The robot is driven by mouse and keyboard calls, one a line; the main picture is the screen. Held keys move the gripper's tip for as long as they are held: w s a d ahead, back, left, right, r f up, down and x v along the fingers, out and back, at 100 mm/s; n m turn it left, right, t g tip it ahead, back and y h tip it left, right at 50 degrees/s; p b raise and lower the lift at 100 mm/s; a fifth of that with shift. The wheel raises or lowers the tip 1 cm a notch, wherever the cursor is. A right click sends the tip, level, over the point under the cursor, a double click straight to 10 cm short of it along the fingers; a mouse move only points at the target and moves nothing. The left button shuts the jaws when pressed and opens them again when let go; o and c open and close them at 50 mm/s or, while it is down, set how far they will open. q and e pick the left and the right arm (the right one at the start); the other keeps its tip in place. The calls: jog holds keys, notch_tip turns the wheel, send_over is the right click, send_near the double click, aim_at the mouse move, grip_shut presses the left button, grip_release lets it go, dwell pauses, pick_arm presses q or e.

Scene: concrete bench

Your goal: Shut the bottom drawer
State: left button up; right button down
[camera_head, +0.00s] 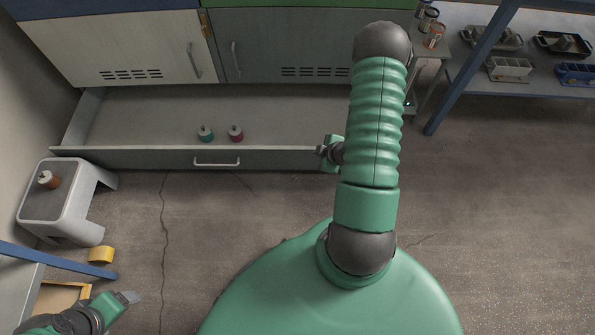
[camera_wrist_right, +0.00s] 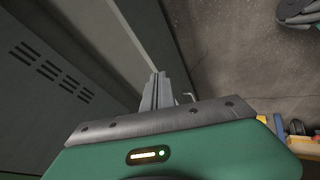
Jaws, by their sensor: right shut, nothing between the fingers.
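The bottom drawer (camera_head: 150,157) of the grey cabinet is pulled well out, with its inside showing from above. Its front has a pale bar handle (camera_head: 217,162) in the middle. A teal pot (camera_head: 205,133) and a dark red pot (camera_head: 236,133) stand inside it. My right gripper (camera_head: 322,152) is at the right end of the drawer front; I cannot tell whether it touches. In the right wrist view its fingers (camera_wrist_right: 158,90) are together and empty, beside the drawer front (camera_wrist_right: 160,35). My left gripper (camera_head: 132,297) is low at the left, away from the drawer; its finger gap is unclear.
A white stool (camera_head: 62,212) with a brown pot (camera_head: 48,179) stands just left of the drawer front. Blue-framed shelving (camera_head: 480,82) with trays is at the right. The floor (camera_head: 200,225) before the drawer is clear.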

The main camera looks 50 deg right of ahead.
pick_arm(q)
notch_tip(320, 180, down, 11)
jog(key=a+b, duration=0.1)
jog(key=b, duration=0.8)
jog(key=shift+s+a, duration=0.15)
jog(key=shift+s, duration=0.1)
pick_arm(e)
jog(key=s+d+x, duration=0.1)
jog(key=x, duration=1.3)
jog(key=shift+w+d+f+t, duration=0.15)
jog(key=shift+d+f+t, duration=0.15)
jog(key=shift+d+f, duration=0.1)
